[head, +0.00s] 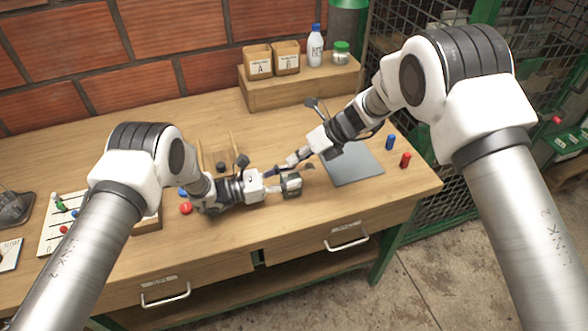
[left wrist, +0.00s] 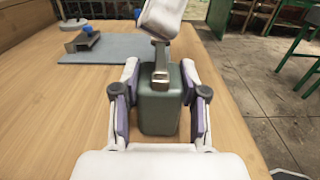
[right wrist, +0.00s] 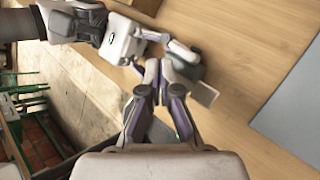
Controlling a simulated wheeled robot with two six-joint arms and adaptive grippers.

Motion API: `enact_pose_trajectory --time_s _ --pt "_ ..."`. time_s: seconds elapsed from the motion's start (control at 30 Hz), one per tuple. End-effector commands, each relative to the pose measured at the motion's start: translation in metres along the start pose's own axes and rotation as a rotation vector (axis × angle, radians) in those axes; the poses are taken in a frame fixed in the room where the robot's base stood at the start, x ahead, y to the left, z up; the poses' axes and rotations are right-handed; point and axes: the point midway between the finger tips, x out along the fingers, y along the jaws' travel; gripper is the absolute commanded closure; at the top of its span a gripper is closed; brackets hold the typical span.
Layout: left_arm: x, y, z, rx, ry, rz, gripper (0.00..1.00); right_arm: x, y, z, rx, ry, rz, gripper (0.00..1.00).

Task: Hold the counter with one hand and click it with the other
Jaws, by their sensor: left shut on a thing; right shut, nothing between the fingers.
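The counter (head: 292,185) is a small dark grey-green box with a metal piece on top. My left gripper (head: 284,187) is shut on it. In the left wrist view the counter (left wrist: 158,112) stands upright between the two purple-padded fingers, and its metal piece (left wrist: 161,73) rises at the top. My right gripper (head: 280,166) is shut and empty, close to the counter's top. In the right wrist view its closed fingertips (right wrist: 163,72) are beside the counter (right wrist: 187,66), partly covering it. I cannot tell whether they touch it.
A grey mat (head: 352,165) lies to the right on the wooden bench, with a blue cylinder (head: 390,142) and a red cylinder (head: 405,160) beside it. A wooden riser (head: 300,88) with two boxes, a bottle and a jar stands at the back. Drawer handles (head: 347,244) line the front.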

Motion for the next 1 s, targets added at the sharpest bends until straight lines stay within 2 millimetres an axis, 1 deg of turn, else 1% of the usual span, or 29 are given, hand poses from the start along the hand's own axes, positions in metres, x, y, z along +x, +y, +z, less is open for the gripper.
enact_pose_trajectory --time_s 0.73,1.0 --pt "0.0000 -0.0001 -0.0002 0.000 0.000 0.000 0.94 0.0001 0.0000 -0.0001 0.000 0.000 0.000 1.00" --pt "0.0000 -0.0001 -0.0001 0.000 0.000 0.000 0.94 0.0053 -0.0038 -0.0039 0.001 -0.001 0.000 1.00"
